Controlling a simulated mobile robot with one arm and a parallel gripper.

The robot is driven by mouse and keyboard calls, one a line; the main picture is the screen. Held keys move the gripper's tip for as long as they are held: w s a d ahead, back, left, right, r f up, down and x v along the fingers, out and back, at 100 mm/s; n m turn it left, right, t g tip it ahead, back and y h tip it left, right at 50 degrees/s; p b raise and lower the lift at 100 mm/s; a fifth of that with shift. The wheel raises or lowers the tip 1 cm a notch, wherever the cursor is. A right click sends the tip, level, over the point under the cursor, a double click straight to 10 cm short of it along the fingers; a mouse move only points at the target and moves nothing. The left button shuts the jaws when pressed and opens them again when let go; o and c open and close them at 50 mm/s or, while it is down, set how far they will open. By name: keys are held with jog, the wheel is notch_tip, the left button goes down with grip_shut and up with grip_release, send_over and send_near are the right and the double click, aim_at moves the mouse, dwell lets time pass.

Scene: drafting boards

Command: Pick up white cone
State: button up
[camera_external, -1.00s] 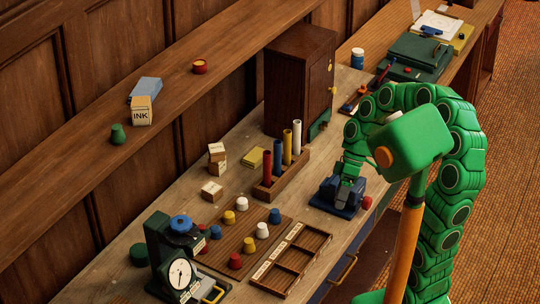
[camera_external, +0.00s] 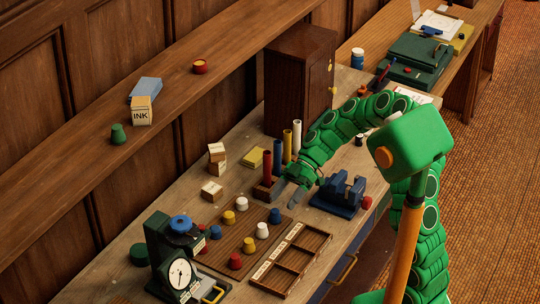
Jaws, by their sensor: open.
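Two white cones stand on the brown wooden board (camera_external: 216,254) on the desk. One white cone (camera_external: 241,203) is at the board's back edge, and the other white cone (camera_external: 262,230) is nearer its middle. My gripper (camera_external: 284,194) is open and empty, pointing down to the left above the desk, beside the rack of coloured tubes. It is up and to the right of both white cones and apart from them.
Blue, yellow and red cones, such as a blue cone (camera_external: 274,215), a yellow cone (camera_external: 249,245) and a red cone (camera_external: 235,261), stand close around the white ones. The tube rack (camera_external: 264,190), the blue vise (camera_external: 341,193), the sectioned tray (camera_external: 325,235) and the dial scale (camera_external: 180,271) surround the board.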

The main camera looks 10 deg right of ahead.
jog(key=n, duration=0.2)
send_near(265, 224)
jog(key=shift+s+a+f+y, duration=0.1)
jog(key=shift+a+f+y, duration=0.35)
jog(key=shift+a, duration=0.45)
jog(key=shift+x, duration=1.3)
jog(key=s+a+f, duration=0.2)
jog(key=shift+s+a+f, duration=0.15)
jog(key=shift+s, duration=0.15)
jog(key=shift+s+a+f, duration=0.2)
jog(key=shift+a+f, duration=0.05)
jog(key=shift+a, duration=0.15)
jog(key=c, duration=1.1)
